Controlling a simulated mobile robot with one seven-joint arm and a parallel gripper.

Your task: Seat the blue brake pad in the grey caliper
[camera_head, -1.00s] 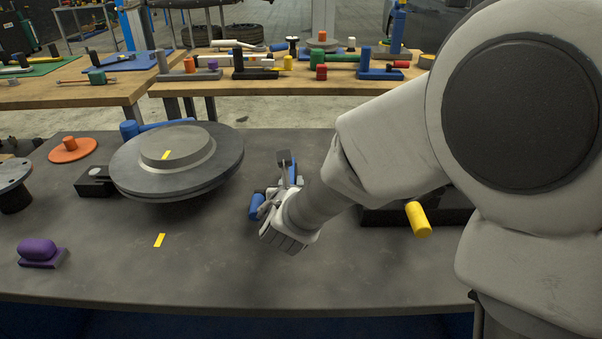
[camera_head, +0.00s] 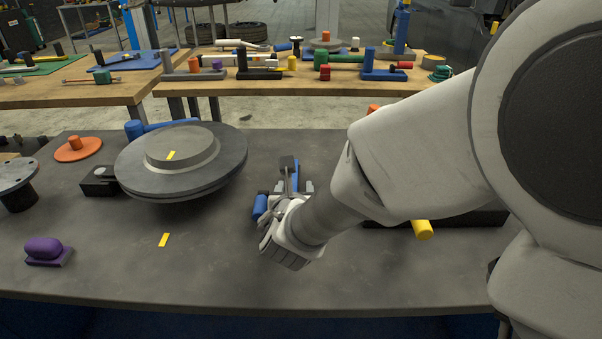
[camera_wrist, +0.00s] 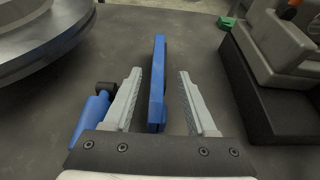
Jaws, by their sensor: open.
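The blue brake pad (camera_wrist: 157,85) is a thin blue plate on edge, seen in the wrist view between my open fingers with a gap on each side. In the head view part of its blue shows at my fingertips (camera_head: 293,170). My gripper (camera_head: 291,190) is low over the grey bench, and it also shows in the wrist view (camera_wrist: 160,74). A grey block on a black base (camera_wrist: 278,50) at the right of the wrist view looks like the caliper. In the head view my arm hides most of it, and its black base (camera_head: 485,217) shows.
A large grey disc (camera_head: 135,175) stands left of my gripper. A blue cylinder with a black end (camera_wrist: 92,122) lies just beside my left finger. A yellow handle (camera_head: 423,229) sticks out below my arm. A purple piece (camera_head: 44,249) is at far left. The front bench middle is clear.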

